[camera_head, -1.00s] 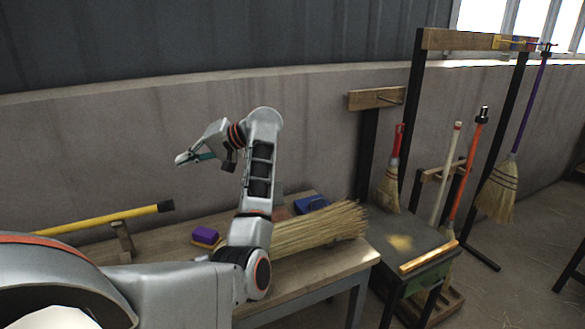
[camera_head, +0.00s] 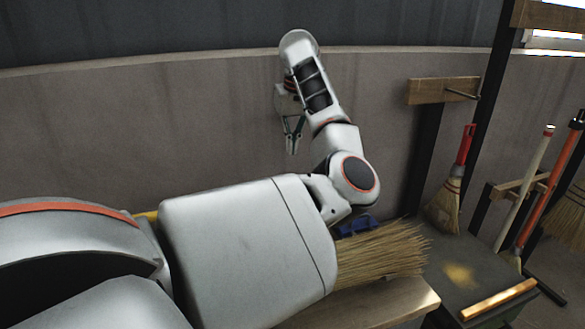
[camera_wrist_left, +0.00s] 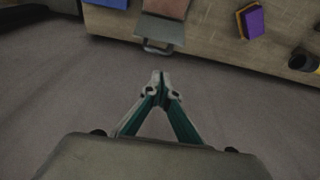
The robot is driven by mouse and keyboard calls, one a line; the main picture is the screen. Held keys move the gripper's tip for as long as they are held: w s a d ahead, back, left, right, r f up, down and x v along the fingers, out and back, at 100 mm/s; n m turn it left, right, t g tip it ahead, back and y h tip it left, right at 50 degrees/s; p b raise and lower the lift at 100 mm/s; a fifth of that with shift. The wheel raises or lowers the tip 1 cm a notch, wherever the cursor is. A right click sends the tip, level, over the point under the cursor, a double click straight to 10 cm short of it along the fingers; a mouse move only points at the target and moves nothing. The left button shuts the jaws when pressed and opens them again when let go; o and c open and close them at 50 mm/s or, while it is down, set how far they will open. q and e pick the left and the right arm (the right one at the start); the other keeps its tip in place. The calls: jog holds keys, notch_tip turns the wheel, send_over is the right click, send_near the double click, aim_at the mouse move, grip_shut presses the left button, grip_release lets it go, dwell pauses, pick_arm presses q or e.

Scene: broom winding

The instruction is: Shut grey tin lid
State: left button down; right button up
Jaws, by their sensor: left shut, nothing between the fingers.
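In the left wrist view, what looks like the grey tin (camera_wrist_left: 160,30) is at the top edge, on the wooden bench. A grey flap with a small handle faces my gripper, and a reddish-brown panel shows beyond it. Whether the lid is open is hard to tell, as the picture cuts the tin off. My left gripper (camera_wrist_left: 158,76) is shut and empty, apart from the tin, with its tips pointing toward it. In the head view my left gripper (camera_head: 292,150) hangs with its tips down; my arm hides the tin there. My right gripper is not in view.
A purple and yellow block (camera_wrist_left: 250,21) and a dark round object (camera_wrist_left: 303,61) lie on the bench (camera_wrist_left: 215,30). A blue object (camera_head: 356,226) is beside the straw bundle (camera_head: 385,255). A red-handled broom (camera_head: 450,190) stands at right. The wall (camera_head: 180,140) runs behind.

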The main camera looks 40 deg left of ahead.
pick_arm(q)
jog(key=shift+b+x, duration=0.35)
jog(key=shift+x, duration=4.6)
jog(key=shift+d, duration=0.15)
jog(key=shift+s+f, duration=0.1)
